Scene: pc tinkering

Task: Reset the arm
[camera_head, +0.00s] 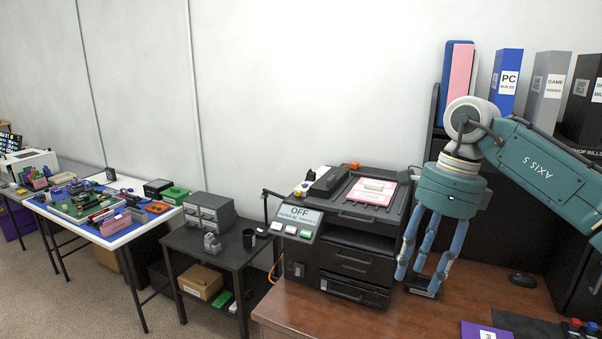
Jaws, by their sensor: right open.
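My right arm comes in from the right edge, teal and marked "AXIS 5". Its gripper (421,275) points down with blue fingers spread apart, open. The fingers hang in front of the right side of a black printer (354,262), low over the brown desk (455,310). A small dark object (424,291) lies on the desk at the fingertips; I cannot tell if they touch it. No other thing is seen between the fingers. My left gripper is not in view.
Pink and white sheets (372,191) lie on the printer, whose panel (299,216) reads "OFF". Binders (506,80) stand on the shelf behind the arm. A mouse (523,279) and a purple item (485,330) are on the desk. Side tables stand left.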

